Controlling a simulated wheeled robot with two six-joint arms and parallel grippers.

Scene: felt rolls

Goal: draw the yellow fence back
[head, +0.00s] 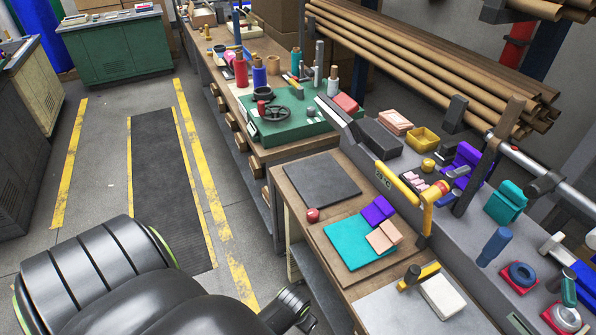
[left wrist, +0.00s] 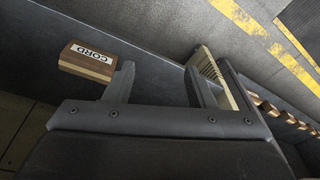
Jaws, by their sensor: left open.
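The yellow fence (head: 402,190) is a bar on the grey machine bed at the right of the head view. It slopes down to the right and ends at a yellow upright bracket (head: 431,203). My left gripper (left wrist: 158,72) is open and empty in the left wrist view, its two dark fingers well apart. The fence does not show in that view. In the head view my dark left arm fills the bottom left, well short of the fence, and its jaws cannot be made out. My right gripper is not in view.
A wooden block marked CORD (left wrist: 88,62) is beside one finger in the left wrist view. A teal felt sheet (head: 350,243), a purple piece (head: 378,210) and a red knob (head: 313,215) lie on the bench left of the fence. Brown rolls (head: 420,65) are stacked behind.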

